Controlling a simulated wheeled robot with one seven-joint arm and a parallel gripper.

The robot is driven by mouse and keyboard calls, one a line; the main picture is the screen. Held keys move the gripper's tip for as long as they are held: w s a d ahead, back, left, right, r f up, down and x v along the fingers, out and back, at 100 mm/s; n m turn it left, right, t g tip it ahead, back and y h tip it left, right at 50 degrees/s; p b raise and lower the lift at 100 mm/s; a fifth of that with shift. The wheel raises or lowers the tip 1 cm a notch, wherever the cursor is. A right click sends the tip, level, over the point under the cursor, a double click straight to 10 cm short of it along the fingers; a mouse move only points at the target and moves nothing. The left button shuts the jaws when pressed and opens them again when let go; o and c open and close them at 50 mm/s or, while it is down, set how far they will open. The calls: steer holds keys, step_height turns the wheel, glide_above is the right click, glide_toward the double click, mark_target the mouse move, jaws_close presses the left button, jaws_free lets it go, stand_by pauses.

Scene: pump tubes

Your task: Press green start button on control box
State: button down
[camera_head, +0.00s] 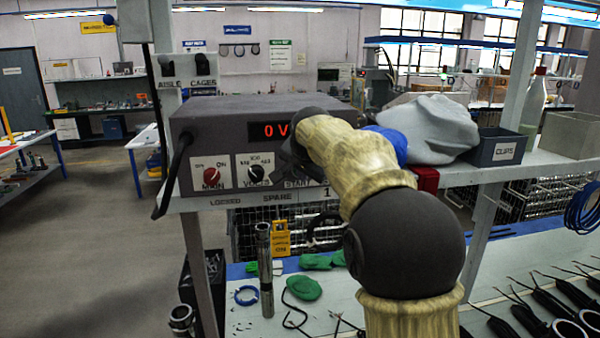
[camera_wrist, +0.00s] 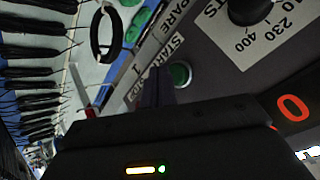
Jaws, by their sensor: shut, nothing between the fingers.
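The control box (camera_head: 230,125) is a dark grey case on a shelf. Its red display (camera_head: 270,131) reads 0 V. In the wrist view the green start button (camera_wrist: 181,73) is on the box's front, beside a START label (camera_wrist: 165,57). My gripper (camera_wrist: 158,75) is shut and empty, its narrow fingers pointing at the panel right beside the button and overlapping its edge in the picture. I cannot tell whether they touch it. In the head view my arm hides the button and most of the gripper; part of the START label (camera_head: 297,184) shows.
A red MAIN knob (camera_head: 210,176) and a black VOLTS knob (camera_head: 256,174) are on the panel's left. A grey cloth (camera_head: 430,130) and a CLIPS bin (camera_head: 497,149) stand right of the box. Tubes and cables lie on the lower bench (camera_head: 340,285).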

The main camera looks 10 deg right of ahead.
steer(key=shift+w, duration=0.15)
stand_by(0.4)
steer(key=shift+w+p, duration=0.3)
steer(key=shift+p, duration=0.1)
steer(key=shift+w+p, duration=0.55)
stand_by(0.9)
steer(key=shift+s, duration=0.1)
steer(key=shift+s+b, duration=0.8)
steer(key=shift+s, duration=0.1)
steer(key=s+b, duration=0.3)
steer(key=s, duration=0.2)
stand_by(0.5)
